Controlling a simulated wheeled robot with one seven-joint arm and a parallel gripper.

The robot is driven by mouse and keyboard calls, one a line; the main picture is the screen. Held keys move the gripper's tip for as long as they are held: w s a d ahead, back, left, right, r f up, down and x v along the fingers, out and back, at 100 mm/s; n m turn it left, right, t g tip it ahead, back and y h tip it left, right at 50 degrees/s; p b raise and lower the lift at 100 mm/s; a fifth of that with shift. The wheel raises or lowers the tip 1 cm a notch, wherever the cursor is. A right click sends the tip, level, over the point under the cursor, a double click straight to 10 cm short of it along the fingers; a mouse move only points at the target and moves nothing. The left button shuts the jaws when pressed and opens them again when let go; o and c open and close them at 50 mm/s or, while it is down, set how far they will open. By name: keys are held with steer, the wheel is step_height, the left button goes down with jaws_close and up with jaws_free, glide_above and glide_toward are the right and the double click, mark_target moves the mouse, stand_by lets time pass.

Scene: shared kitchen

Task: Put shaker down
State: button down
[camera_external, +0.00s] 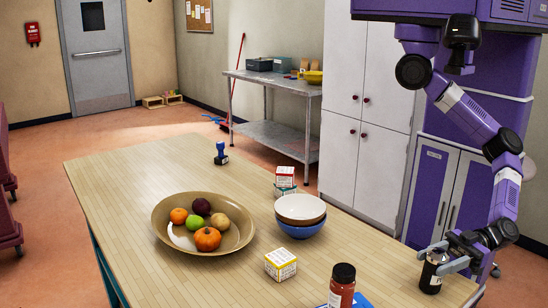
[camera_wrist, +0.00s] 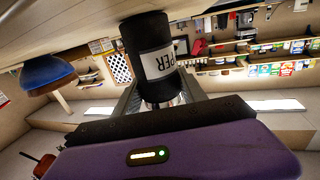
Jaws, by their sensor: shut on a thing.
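The shaker (camera_external: 431,273) is a small dark cylinder with a pale label and a metallic end. My gripper (camera_external: 440,259) is shut on it at the right end of the wooden table (camera_external: 375,251). In the wrist view the shaker (camera_wrist: 155,62) sits between the two fingers, its label reading "PER" and its black end towards the tabletop (camera_wrist: 85,20), which shows at the top. It looks about upright in the external view. I cannot tell whether its base touches the table.
Left of the shaker stands a red bottle with a black cap (camera_external: 342,285). Further left are a yellow-white box (camera_external: 280,264), stacked bowls (camera_external: 300,228), small stacked boxes (camera_external: 285,177), a fruit bowl (camera_external: 163,222) and a blue stamp (camera_external: 221,156). Bare tabletop lies between bowls and shaker.

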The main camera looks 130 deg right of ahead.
steer(key=shift+f, duration=0.2)
steer(key=c, duration=0.6)
jaws_free()
steer(key=shift+c, duration=0.2)
steer(key=b+v, duration=0.1)
steer(key=v, duration=0.3)
steer(key=b+v, duration=0.1)
steer(key=v, duration=0.2)
steer(key=shift+w+a+f+b, duration=0.1)
steer(key=shift+a+f+b, duration=0.05)
steer(key=shift+a+b, duration=0.2)
steer(key=shift+o, duration=0.4)
steer(key=shift+s+a, duration=0.1)
steer(key=shift+s, duration=0.25)
